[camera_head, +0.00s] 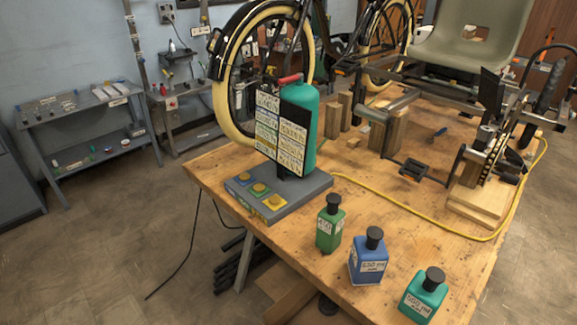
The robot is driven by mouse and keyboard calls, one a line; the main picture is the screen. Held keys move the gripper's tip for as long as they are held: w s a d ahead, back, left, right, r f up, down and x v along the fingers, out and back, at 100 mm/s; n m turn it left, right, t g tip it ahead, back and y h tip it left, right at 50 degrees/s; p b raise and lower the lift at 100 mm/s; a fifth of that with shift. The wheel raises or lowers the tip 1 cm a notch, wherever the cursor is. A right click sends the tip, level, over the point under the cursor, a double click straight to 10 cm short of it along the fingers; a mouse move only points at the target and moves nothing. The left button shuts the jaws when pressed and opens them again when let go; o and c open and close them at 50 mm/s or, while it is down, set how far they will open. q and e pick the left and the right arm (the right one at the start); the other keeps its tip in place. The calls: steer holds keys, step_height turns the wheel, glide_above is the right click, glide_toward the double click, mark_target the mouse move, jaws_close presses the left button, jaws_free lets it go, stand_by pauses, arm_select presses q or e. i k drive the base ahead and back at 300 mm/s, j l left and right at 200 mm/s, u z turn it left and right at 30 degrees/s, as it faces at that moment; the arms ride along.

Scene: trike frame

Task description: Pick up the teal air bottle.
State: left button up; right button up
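A tall teal bottle (308,112) with a rounded shoulder and a red fitting on top stands upright behind a label board (281,127). The board hides much of its front and base. A small square teal bottle (421,302) with a black cap and a white label stands at the table's near right edge. I cannot tell from the picture which of these two is the air bottle.
The wooden table (345,270) also holds a green bottle (329,228), a blue bottle (368,262) and a grey box with coloured buttons (262,198). A yellow cable (410,211) crosses the top. A trike frame with wooden blocks (383,130) fills the back.

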mark_target(423, 296)
steer(key=l+z, duration=0.1)
steer(key=z, duration=0.4)
steer(key=l+z, duration=0.1)
steer(key=z, duration=0.4)
